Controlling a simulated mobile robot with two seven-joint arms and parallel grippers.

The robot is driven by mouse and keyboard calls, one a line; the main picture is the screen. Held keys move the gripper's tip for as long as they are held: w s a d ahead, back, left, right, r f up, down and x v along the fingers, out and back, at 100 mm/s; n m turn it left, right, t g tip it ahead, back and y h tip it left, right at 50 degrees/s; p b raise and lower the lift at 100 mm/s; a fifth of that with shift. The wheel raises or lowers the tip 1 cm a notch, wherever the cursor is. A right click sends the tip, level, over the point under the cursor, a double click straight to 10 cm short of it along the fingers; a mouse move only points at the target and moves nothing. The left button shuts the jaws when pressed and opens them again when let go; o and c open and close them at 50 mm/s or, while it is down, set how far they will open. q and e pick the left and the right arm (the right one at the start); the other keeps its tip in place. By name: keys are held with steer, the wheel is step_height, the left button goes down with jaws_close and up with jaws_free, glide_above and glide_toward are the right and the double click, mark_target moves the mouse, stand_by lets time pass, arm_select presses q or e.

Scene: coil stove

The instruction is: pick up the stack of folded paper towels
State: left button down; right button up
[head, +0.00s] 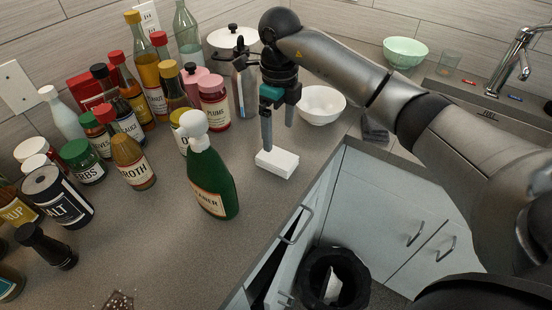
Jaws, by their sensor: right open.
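The stack of folded paper towels (277,164) looks like a small white block lying flat on the grey counter. It is near the counter's edge, right of a green spray bottle. My right gripper (278,148) points down over the stack from behind, with its fingers apart. The left finger reaches down to the stack's back left side, and the right finger ends higher, behind it. I cannot tell whether either finger touches the stack. My left gripper is out of view.
The green spray bottle (211,183) stands close on the left. A white bowl (320,104) and a grey bottle (244,85) stand behind. Many bottles and jars crowd the left of the counter. A black bin (335,278) stands below the edge. The counter in front of the spray bottle is mostly clear.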

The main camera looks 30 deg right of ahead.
mark_target(278, 157)
step_height(278, 157, down, 3)
steer(key=shift+f, duration=1)
step_height(278, 157, down, 4)
steer(key=shift+w+f, duration=0.15)
steer(key=shift+f, duration=0.1)
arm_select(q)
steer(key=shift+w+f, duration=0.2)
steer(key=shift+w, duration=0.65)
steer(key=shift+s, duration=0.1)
arm_select(e)
steer(key=shift+c, duration=1.4)
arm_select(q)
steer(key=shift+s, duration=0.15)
arm_select(e)
steer(key=c, duration=0.9)
